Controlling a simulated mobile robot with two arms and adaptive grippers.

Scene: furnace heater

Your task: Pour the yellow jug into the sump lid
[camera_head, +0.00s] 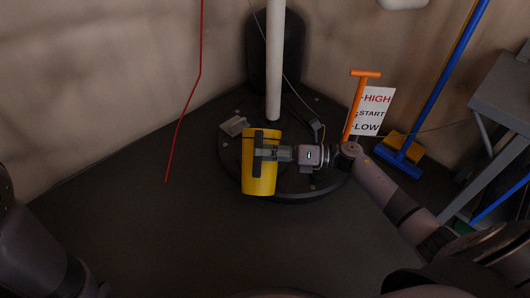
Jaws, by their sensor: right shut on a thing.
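The yellow jug (260,181) is a yellow cylinder, held nearly upright with a slight lean, in the middle of the view. My right gripper (266,153) comes in from the right and is shut on the jug near its upper part, at a dark strip that looks like its handle. The sump lid (295,185) is a round black disc on the floor behind and below the jug. The jug overlaps the lid's left part in the picture; its height above the lid is hard to tell. My left arm shows at the lower left, but its gripper is out of view.
A white pipe (274,60) rises from the lid. A small grey block (234,126) lies at the lid's left edge. An orange T-handle (358,105) and a HIGH/START/LOW sign (374,111) stand right of it. A blue broom (432,98) and grey table (502,95) are farther right.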

